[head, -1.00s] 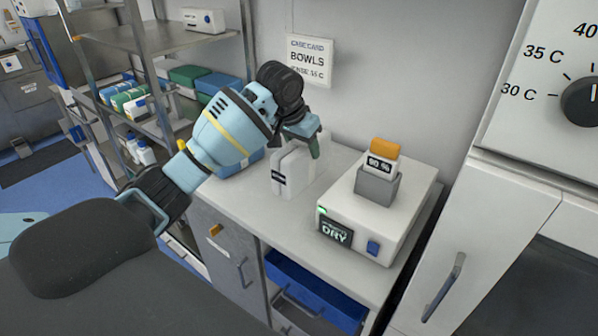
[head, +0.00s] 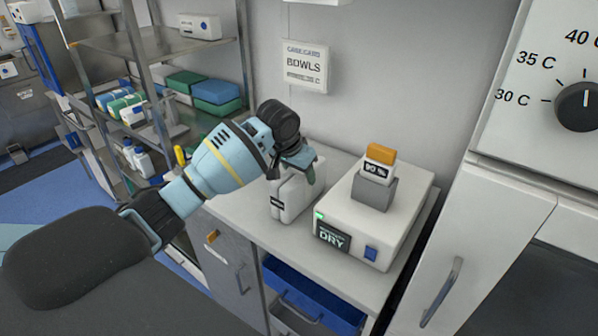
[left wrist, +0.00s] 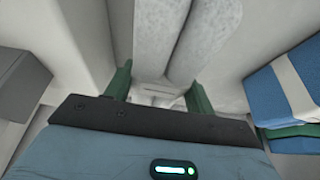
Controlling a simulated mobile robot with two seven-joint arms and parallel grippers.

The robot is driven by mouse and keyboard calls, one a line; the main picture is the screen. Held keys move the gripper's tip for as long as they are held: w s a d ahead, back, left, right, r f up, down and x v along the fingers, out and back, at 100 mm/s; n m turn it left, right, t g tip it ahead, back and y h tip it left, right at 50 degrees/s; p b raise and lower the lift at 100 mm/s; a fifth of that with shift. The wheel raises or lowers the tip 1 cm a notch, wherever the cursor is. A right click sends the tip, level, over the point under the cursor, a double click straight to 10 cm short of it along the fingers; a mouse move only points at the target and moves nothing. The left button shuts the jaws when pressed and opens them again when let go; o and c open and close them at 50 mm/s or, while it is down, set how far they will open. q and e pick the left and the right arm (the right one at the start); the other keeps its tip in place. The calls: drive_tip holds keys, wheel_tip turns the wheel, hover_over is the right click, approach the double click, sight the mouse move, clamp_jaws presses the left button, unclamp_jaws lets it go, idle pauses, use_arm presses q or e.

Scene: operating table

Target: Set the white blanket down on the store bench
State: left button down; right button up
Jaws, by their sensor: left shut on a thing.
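The white blanket (head: 296,194), folded thick with a dark label on its front, is at the bench top in the head view. My left gripper (head: 310,172) is shut on its upper part from above. In the left wrist view the pale folds of the blanket (left wrist: 172,45) run between the two green fingers of my left gripper (left wrist: 158,90). The store bench (head: 255,222) is a pale worktop against the wall. The blanket is right over its surface; I cannot tell whether its underside touches. My right gripper is not in view.
A white dryer box (head: 352,232) with a "DRY" display stands close right of the blanket, with a grey holder (head: 374,192) on top. A blue folded stack (left wrist: 288,88) lies on the other side. Metal shelves (head: 165,50) stand left; a wall card (head: 305,66) hangs behind.

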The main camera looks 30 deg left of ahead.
use_arm(q)
drive_tip(key=c, duration=0.5)
unclamp_jaws()
drive_tip(key=shift+f, duration=0.1)
drive_tip(key=v, duration=1.2)
